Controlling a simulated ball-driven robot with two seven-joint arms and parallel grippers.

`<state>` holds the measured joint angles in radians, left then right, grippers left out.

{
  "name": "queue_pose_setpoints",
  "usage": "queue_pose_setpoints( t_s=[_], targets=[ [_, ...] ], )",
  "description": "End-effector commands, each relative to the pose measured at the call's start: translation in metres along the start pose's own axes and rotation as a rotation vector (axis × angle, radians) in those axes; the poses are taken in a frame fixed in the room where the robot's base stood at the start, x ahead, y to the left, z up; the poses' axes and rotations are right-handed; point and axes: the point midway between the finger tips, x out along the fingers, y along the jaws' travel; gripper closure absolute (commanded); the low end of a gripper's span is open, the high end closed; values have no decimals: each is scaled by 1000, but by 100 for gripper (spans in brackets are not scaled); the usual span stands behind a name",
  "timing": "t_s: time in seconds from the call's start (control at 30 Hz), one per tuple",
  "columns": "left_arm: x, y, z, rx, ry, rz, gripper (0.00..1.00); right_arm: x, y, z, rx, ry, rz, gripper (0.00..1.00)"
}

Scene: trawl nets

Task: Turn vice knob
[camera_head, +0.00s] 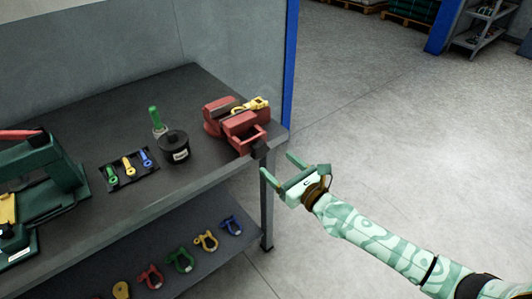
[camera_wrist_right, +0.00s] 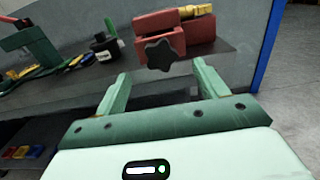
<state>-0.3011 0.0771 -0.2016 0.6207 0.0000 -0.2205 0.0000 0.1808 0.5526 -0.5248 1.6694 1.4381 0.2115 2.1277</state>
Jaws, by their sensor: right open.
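The red vice (camera_head: 236,122) stands on the right end of the workbench top, with a yellow piece (camera_head: 252,105) at its jaws. Its dark star-shaped knob (camera_head: 260,150) sticks out over the bench's edge. The knob (camera_wrist_right: 161,55) shows clearly in the right wrist view, ahead of and between my fingers. My right gripper (camera_head: 282,172) is open and empty, just off the bench's edge, apart from the knob. Its two green fingers also show in the right wrist view (camera_wrist_right: 158,84). My left gripper is not in view.
On the dark workbench (camera_head: 95,125) stand a black canister (camera_head: 174,147), a green-handled tool (camera_head: 155,119), a mat with small coloured parts (camera_head: 129,168) and a green machine (camera_head: 45,175). Coloured shackles (camera_head: 180,260) lie on the lower shelf.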

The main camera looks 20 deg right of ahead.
Motion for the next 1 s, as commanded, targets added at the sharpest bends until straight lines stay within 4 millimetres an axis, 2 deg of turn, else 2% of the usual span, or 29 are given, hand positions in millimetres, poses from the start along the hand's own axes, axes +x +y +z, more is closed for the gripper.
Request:
queue_pose_setpoints(
  t_s=[0.1, 0.3, 0.47, 0.7, 0.87, 1.0],
  targets=[
    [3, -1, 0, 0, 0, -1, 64, 28, 0, -1, 1, -1, -1, 28],
    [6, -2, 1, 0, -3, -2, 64, 57, 0, -2, 1, 1, 0, 28],
    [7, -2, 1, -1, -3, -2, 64, 65, 0, -1, 0, 2, 0, 28],
    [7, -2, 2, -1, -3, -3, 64, 66, 0, -1, -1, 1, 0, 28],
    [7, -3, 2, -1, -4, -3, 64, 65, 0, -1, -1, 1, 0, 72],
    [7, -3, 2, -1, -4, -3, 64, 65, 0, -1, -2, 1, 0, 73]
  ],
)
